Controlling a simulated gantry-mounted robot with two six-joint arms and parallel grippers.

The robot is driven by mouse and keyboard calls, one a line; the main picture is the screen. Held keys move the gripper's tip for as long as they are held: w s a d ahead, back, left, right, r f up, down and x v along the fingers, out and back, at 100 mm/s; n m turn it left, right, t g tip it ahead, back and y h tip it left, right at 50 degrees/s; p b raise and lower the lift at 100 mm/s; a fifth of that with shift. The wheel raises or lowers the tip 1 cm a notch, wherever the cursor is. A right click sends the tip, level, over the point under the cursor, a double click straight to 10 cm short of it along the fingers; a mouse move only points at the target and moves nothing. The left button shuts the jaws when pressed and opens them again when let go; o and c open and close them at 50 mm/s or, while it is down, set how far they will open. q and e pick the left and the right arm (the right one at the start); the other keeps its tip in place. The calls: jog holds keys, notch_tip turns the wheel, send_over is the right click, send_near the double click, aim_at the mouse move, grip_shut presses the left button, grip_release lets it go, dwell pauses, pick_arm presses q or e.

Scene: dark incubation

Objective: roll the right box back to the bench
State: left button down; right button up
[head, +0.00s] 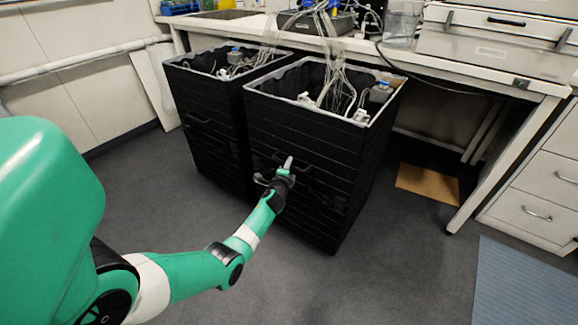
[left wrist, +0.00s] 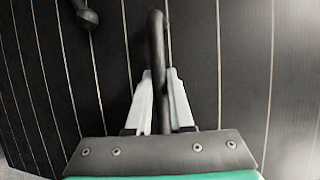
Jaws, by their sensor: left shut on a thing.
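The right box (head: 318,150) is a tall black bin with horizontal ribs, open at the top, with cables and fittings inside. It stands on the floor just in front of the bench (head: 345,45). My left gripper (head: 287,166) is at its front face. In the left wrist view the gripper (left wrist: 160,100) is shut on the box's dark bar handle (left wrist: 155,45), one pale finger on each side. The ribbed box wall (left wrist: 240,60) fills the rest of that view. The box's wheels cannot be made out. My right gripper is not in view.
A similar black left box (head: 205,120) stands close beside the right one. A brown sheet (head: 427,183) lies on the floor under the bench. White drawers (head: 535,190) and a blue mat (head: 515,285) are at the right. Grey floor in front is clear.

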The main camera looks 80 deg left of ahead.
pick_arm(q)
jog(key=c, duration=0.8)
grip_release()
jog(key=shift+d+r+p, duration=0.15)
jog(key=shift+d+p, duration=0.15)
jog(key=shift+p, duration=0.1)
jog(key=p+v, duration=0.4)
jog(key=v, duration=0.7)
